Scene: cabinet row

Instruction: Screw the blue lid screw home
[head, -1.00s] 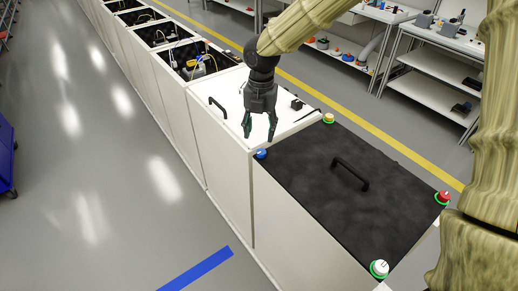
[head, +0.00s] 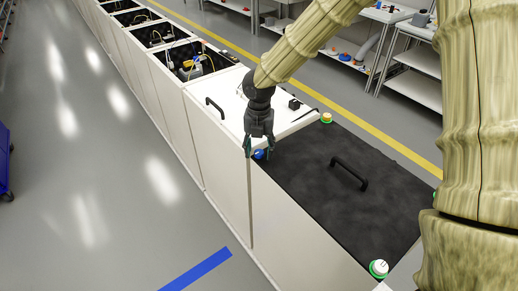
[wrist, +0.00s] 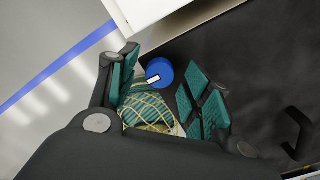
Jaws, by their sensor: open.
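The blue lid screw (head: 259,154) sits at the near-left back corner of the black lid (head: 310,195), beside the white cabinet. It also shows in the wrist view (wrist: 159,72) as a round blue head with a white mark. My gripper (head: 259,150) is open above this corner, its fingers pointing down. In the wrist view my teal-padded fingers (wrist: 165,95) stand apart, with the blue screw seen between and just beyond them. I cannot tell whether they touch it. Part of the screw is hidden by a finger in the head view.
A yellow screw (head: 326,118) and a white screw (head: 379,268) with green rings sit at other lid corners. A black handle (head: 349,174) rises from the lid. The neighbouring white cabinet top (head: 228,98) stands higher than the black lid.

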